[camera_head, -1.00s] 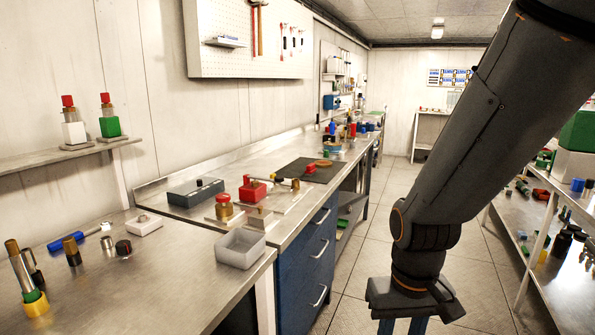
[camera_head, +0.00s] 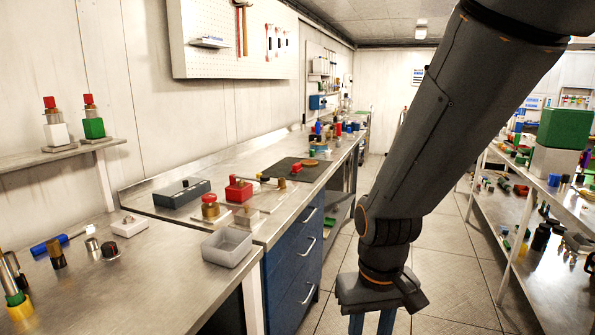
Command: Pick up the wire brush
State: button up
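A blue-handled tool with a pale head (camera_head: 62,242), which looks like the wire brush, lies on the metal bench at the left. Its bristles are too small to make out. My gripper (camera_head: 372,324) points down over the aisle floor, well to the right of the benches and far from the tool. Its two blue fingers stand apart with nothing seen between them. The fingertips are cut off by the lower edge of the picture.
Small dark cylinders (camera_head: 57,254) and a small white block (camera_head: 129,226) stand near the tool. An open grey bin (camera_head: 227,247) sits at the bench's right edge. Drawers (camera_head: 295,262) front the aisle. A loaded shelf (camera_head: 515,215) lines the right side.

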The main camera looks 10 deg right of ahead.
aim_at(296, 169)
jog(key=z, duration=0.6)
jog(key=i, duration=0.9)
jog(key=z, duration=0.8)
jog(key=i, duration=1.25)
jog(key=u, duration=0.85)
jog(key=i, duration=1.05)
jog(key=u, duration=0.9)
